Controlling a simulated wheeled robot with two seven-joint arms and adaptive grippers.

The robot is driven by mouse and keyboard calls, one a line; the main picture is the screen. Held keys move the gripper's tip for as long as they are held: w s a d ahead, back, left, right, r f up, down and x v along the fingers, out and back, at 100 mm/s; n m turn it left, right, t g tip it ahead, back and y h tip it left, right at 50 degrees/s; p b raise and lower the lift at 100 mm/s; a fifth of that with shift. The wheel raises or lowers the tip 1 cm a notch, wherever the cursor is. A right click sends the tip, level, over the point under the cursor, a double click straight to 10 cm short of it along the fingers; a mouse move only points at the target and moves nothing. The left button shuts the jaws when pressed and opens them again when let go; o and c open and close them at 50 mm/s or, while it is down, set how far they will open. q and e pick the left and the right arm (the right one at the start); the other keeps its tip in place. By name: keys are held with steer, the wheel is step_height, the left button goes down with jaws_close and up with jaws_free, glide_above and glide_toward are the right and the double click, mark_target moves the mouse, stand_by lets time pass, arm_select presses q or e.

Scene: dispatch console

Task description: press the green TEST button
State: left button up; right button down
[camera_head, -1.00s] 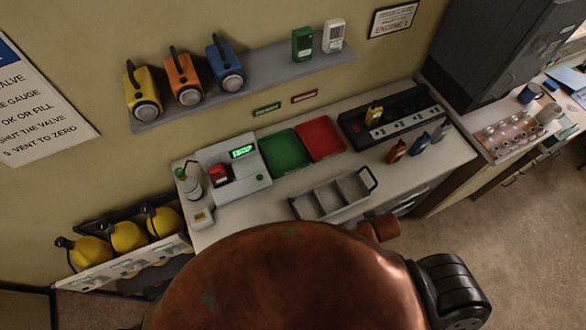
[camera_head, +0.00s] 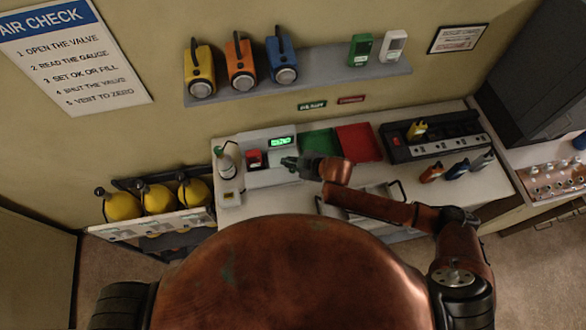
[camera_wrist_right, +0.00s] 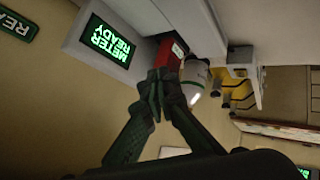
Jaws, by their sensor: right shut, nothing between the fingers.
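The white test station (camera_head: 268,178) stands at the left of the counter, with a lit green display (camera_head: 282,141) and a red meter (camera_head: 254,158) in it. In the wrist view the display (camera_wrist_right: 110,40) reads METER READY, and the red meter (camera_wrist_right: 172,50) is partly behind my fingers. My right gripper (camera_head: 288,162) is over the station's right part, below the display in the picture. In the wrist view its fingertips (camera_wrist_right: 160,76) are together and empty. I cannot make out the green TEST button; the gripper may hide it. My left gripper is out of view.
A green tray (camera_head: 318,141) and a red tray (camera_head: 359,142) lie right of the station. A white-capped bottle (camera_head: 227,160) stands at its left. A grey divided carrier (camera_head: 372,192) is partly behind my right arm. A black charger strip (camera_head: 437,136) lies further right.

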steer(key=w+d+n, duration=0.2)
steer(key=w, duration=0.1)
steer(key=shift+d+f, duration=0.15)
steer(key=b, duration=0.7)
glide_above(294, 171)
step_height(294, 171, down, 8)
steer(key=shift+r, duration=0.15)
steer(key=shift+w+f+b, duration=0.1)
steer(key=shift+f+b, duration=0.25)
steer(key=shift+f, duration=0.2)
steer(key=shift+f, duration=0.1)
stand_by(0.8)
steer(key=shift+f, duration=0.3)
